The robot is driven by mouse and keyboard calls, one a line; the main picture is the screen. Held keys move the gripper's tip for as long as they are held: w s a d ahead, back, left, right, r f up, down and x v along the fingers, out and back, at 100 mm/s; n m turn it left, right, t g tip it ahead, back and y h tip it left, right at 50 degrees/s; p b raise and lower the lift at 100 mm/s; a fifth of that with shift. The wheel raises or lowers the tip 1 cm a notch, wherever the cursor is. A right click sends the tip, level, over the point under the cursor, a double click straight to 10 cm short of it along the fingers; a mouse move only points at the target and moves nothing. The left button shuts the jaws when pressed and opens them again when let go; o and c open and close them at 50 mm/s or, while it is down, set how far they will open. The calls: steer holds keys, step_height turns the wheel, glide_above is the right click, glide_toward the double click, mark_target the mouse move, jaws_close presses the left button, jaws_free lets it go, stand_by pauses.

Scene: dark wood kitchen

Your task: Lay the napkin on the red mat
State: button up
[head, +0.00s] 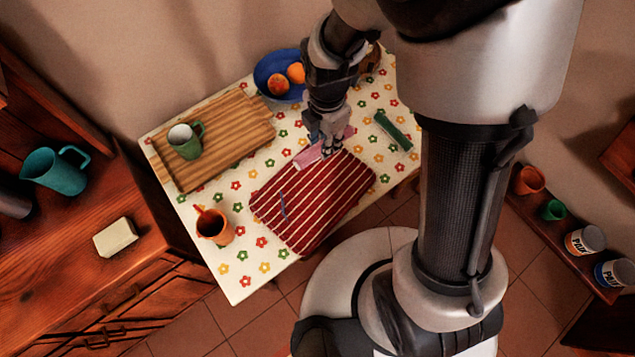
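The red mat (335,193) with pale stripes lies flat near the front of the flowered table. A pink folded cloth, which looks like the napkin (308,158), is at the mat's far edge. My gripper (328,150) points down over the pink cloth and hides its middle. Pink shows on both sides of the fingers. I cannot tell whether the fingers are closed on it, or whether it touches the mat. A thin blue-grey utensil (283,206) lies on the left part of the mat.
On the flowered tablecloth (245,268) are a wooden board (235,122) with a green mug (185,143), a blue bowl (263,72) of orange fruit, an orange mug (213,226) left of the mat, and a dark green long object (393,131) to the right.

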mark_target(323, 181)
step_height(323, 181, down, 19)
steer(key=b, duration=0.6)
steer(key=shift+r, duration=0.15)
steer(key=shift+f, duration=0.25)
steer(key=o, duration=0.9)
steer(key=shift+r, duration=0.1)
step_height(323, 181, up, 13)
steer(key=p, duration=0.4)
steer(key=shift+f+p, duration=0.2)
steer(key=shift+p, duration=0.1)
